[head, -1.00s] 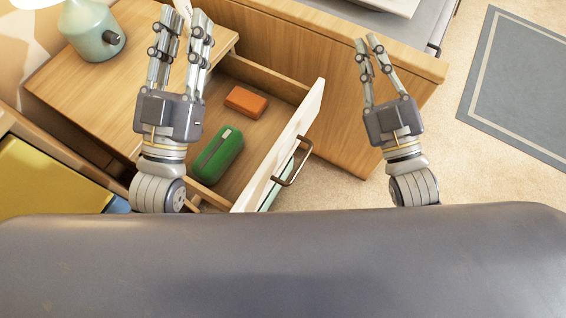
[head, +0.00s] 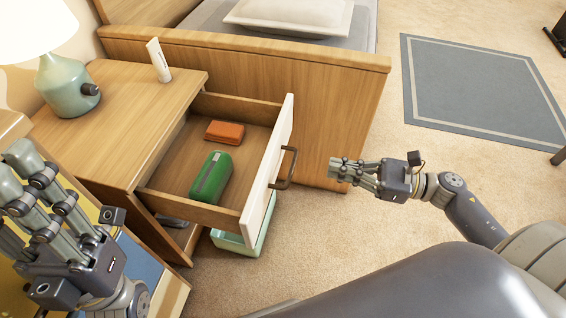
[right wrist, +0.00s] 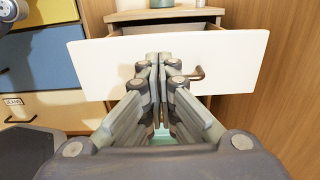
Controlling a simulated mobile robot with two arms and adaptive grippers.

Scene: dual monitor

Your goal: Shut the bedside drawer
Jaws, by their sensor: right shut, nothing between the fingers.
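The bedside drawer (head: 272,160) stands pulled out of the wooden nightstand (head: 110,130). It has a white front and a dark bar handle (head: 289,168). A green case (head: 211,180) and an orange-brown box (head: 225,132) lie inside it. My right gripper (head: 338,170) is shut and empty, to the right of the handle and apart from it in the head view, pointing toward the drawer. In the right wrist view its closed fingers (right wrist: 158,58) overlap the white front (right wrist: 110,65), left of the handle (right wrist: 197,74). My left gripper (head: 15,165) is at the lower left; its fingertip gap is unclear.
A teal lamp (head: 66,90) and a small white upright object (head: 158,60) stand on the nightstand. A wooden bed end (head: 330,100) rises behind the drawer. A pale green bin (head: 245,240) sits below the drawer.

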